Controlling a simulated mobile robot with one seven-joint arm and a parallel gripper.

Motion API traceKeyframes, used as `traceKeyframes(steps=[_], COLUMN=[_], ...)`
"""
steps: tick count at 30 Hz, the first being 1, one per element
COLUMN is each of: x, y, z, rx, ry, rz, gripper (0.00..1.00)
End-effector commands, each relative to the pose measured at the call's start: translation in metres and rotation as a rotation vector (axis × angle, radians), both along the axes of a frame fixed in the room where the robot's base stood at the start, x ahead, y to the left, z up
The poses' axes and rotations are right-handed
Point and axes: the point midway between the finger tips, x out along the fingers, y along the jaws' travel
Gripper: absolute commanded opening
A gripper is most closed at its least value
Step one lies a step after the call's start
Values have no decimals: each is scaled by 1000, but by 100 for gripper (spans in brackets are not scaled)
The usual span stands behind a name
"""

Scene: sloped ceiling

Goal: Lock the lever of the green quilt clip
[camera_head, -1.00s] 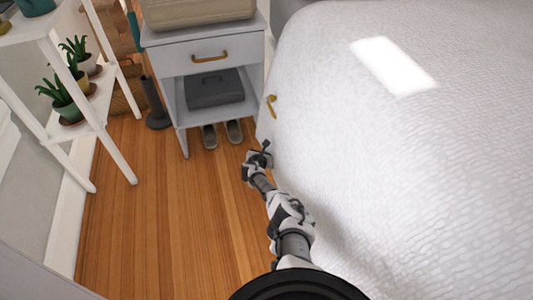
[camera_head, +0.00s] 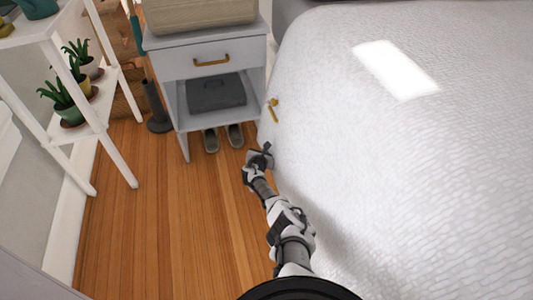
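A small mustard-yellow piece (camera_head: 272,109) with a lever-like shape sits on the near left edge of the white quilt (camera_head: 400,180). It is the only clip-like thing in view, and it looks yellow rather than green. My gripper (camera_head: 262,153) is beside the bed's left side, below the yellow piece in the picture and apart from it. The fingers are small and dark, and whether they are open or shut is not clear. Nothing can be made out between them.
A grey nightstand (camera_head: 222,58) with a drawer and open shelf stands just beyond my gripper. Shoes (camera_head: 211,140) lie under it. A white plant shelf (camera_head: 102,95) stands at the left. Wooden floor (camera_head: 170,220) between is clear.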

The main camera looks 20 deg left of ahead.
Motion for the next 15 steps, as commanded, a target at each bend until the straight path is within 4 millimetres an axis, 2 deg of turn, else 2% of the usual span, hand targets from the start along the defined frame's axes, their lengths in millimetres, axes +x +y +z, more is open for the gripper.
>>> traceKeyframes(steps=[3,15], x=[4,6], y=[-2,-3], z=[6,8], rx=[-1,-3], ry=[-5,-6], rz=[-5,-7], gripper=[0,0])
